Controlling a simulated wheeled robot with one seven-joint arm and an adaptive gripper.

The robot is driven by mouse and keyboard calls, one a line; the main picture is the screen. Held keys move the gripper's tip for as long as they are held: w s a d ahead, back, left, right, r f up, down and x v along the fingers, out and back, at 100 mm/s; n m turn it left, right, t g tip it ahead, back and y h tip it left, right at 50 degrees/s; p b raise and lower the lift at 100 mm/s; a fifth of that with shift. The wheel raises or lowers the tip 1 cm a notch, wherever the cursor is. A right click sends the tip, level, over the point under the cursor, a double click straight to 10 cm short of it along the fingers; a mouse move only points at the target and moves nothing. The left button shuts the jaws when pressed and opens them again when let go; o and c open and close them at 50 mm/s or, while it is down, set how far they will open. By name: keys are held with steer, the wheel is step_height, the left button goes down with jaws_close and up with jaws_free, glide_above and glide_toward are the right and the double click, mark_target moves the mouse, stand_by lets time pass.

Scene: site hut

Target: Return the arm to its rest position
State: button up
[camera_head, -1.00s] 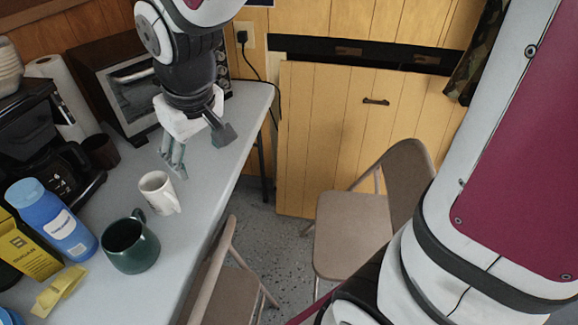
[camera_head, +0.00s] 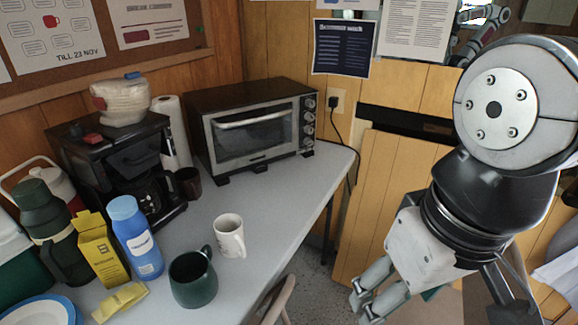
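My gripper (camera_head: 372,304) is at the lower right of the head view, past the table's right edge and above the floor. It points down and toward the lower left. I cannot tell how far the fingers are apart. My arm comes in from the right side and hides part of the wooden wall.
On the grey table (camera_head: 262,218) stand a white mug (camera_head: 229,238), a green mug (camera_head: 192,279), a blue bottle (camera_head: 137,238), a yellow box (camera_head: 101,251), a coffee maker (camera_head: 115,160) and a toaster oven (camera_head: 255,125). A folding chair (camera_head: 279,299) stands by the table edge.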

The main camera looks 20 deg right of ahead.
step_height(320, 180, up, 13)
steer(key=t+p, duration=0.2)
steer(key=p, duration=0.9)
steer(key=shift+d+p, duration=0.2)
steer(key=shift+p, duration=0.1)
